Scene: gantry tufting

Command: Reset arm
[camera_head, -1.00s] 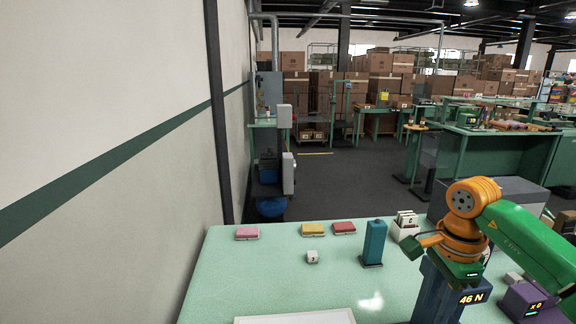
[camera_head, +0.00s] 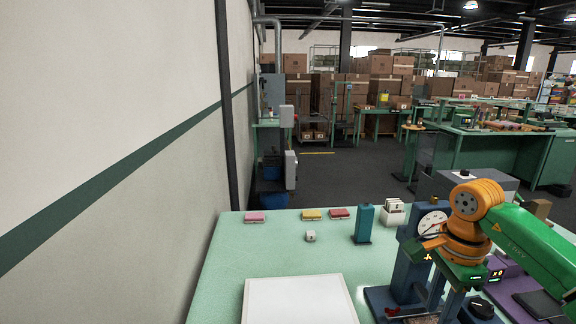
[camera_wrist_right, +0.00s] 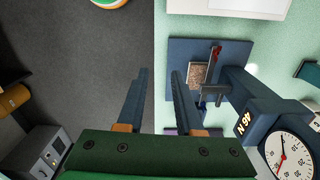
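My right arm (camera_head: 530,245), green with an orange wrist, reaches in from the right in the head view, above the bench beside a blue gauge stand. Its fingers are hard to make out there. In the right wrist view my right gripper (camera_wrist_right: 160,72) has its two dark fingers apart, with nothing between them. The gauge stand's round dial (camera_head: 432,222) shows left of the wrist; in the wrist view its base plate (camera_wrist_right: 235,50) carries a brownish patch (camera_wrist_right: 198,75) and a red-tipped lever (camera_wrist_right: 215,52). My left gripper is not in view.
On the green bench (camera_head: 230,262) lie a white panel (camera_head: 298,300), a teal block (camera_head: 364,223), a small white cube (camera_head: 310,236), a white card holder (camera_head: 393,212) and pink (camera_head: 255,217), yellow (camera_head: 312,214) and red (camera_head: 339,213) blocks. A wall (camera_head: 120,150) stands at left.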

